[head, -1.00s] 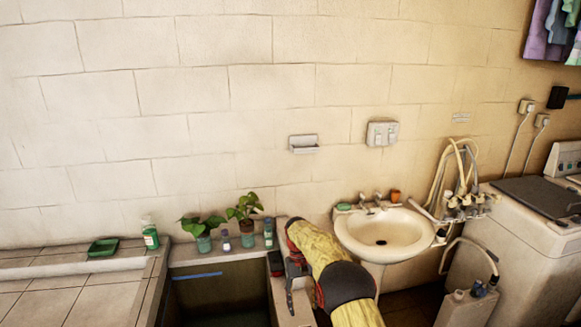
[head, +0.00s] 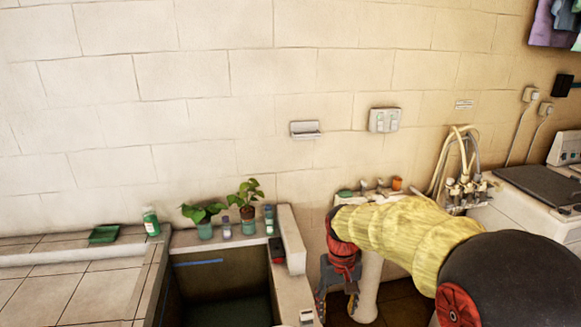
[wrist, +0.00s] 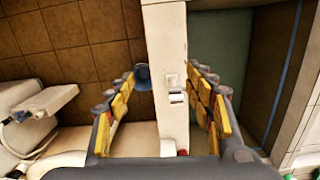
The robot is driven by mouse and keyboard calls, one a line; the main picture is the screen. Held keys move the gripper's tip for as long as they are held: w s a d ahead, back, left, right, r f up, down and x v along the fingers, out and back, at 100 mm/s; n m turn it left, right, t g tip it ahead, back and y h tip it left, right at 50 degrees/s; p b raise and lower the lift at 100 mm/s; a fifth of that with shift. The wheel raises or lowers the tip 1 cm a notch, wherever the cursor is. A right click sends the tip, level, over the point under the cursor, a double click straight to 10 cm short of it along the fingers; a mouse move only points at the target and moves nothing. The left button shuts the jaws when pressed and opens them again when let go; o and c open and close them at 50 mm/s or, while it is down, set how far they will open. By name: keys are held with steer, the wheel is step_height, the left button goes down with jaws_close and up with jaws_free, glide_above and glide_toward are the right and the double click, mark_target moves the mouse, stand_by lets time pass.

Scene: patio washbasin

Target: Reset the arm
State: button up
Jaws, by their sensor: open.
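My gripper (head: 337,300) points down in the head view, beside the right wall of the sunken trough and in front of the washbasin's pedestal. In the wrist view my gripper (wrist: 162,78) has its yellow-padded fingers spread wide, with nothing held between them. The pale ledge (wrist: 165,35) of the trough runs below the gap between the fingers. My yellow-sleeved arm comes in from the right and hides most of the washbasin bowl in the head view.
The trough (head: 225,285) lies left of my gripper. Potted plants (head: 247,200) and small bottles stand on its back ledge. A green dish (head: 104,234) and a green bottle (head: 151,221) sit at left. An orange cup (head: 396,184) stands behind my arm. A washing machine (head: 520,215) is at right.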

steer(key=s+d+r+t+b, duration=0.2)
steer(key=s+d+r+t, duration=0.1)
steer(key=s, duration=0.9)
steer(key=s+d+r+m+t+b, duration=0.1)
steer(key=s+d+r+t+b, duration=0.2)
steer(key=s, duration=0.8)
step_height(320, 180, up, 2)
steer(key=shift+s+d+m, duration=0.3)
steer(key=shift+s+d, duration=0.1)
steer(key=shift+d, duration=0.05)
